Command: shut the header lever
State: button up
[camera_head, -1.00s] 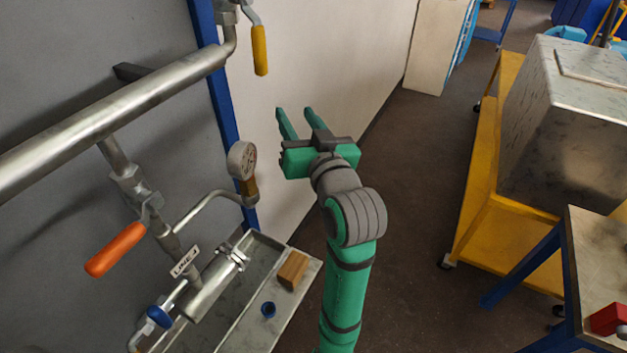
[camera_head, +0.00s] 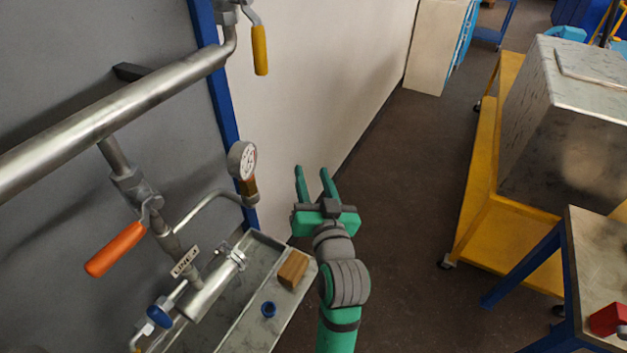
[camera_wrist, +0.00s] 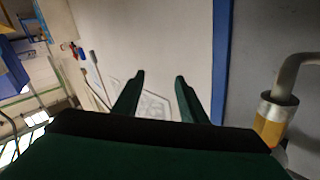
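A yellow-handled lever (camera_head: 260,50) hangs down from a valve at the top, by the end of the large header pipe (camera_head: 120,108). An orange-handled lever (camera_head: 116,249) sits on a valve on the branch below the pipe, its handle slanting down to the left. My gripper (camera_head: 312,172) is open and empty, in free air right of the pressure gauge. It is apart from both levers, below and right of the yellow one. In the wrist view the two fingers (camera_wrist: 160,76) are spread with nothing between them; neither lever can be made out there.
The pressure gauge (camera_head: 242,160) and blue post (camera_head: 222,110) stand left of my gripper. A metal tray (camera_head: 228,325) below holds a wooden block (camera_head: 293,269) and a blue ring (camera_head: 268,309). A yellow cart (camera_head: 480,200) stands right. Floor between is clear.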

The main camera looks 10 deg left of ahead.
aim_at(256, 36)
jog(key=shift+s+d+f, duration=0.1)
jog(key=shift+f, duration=0.2)
grip_shut()
notch_tip(256, 36, up, 27)
jog(key=d+m+g+y, duration=0.1)
jog(key=m+g+y, duration=0.3)
jog(key=m, duration=0.7)
jog(key=w+a+y, duration=0.1)
jog(key=w+a, duration=0.3)
jog(key=a, duration=0.4)
jog(key=shift+w+f+t, duration=0.2)
jog(key=shift+f+t, duration=0.05)
jog(key=shift+t, duration=0.15)
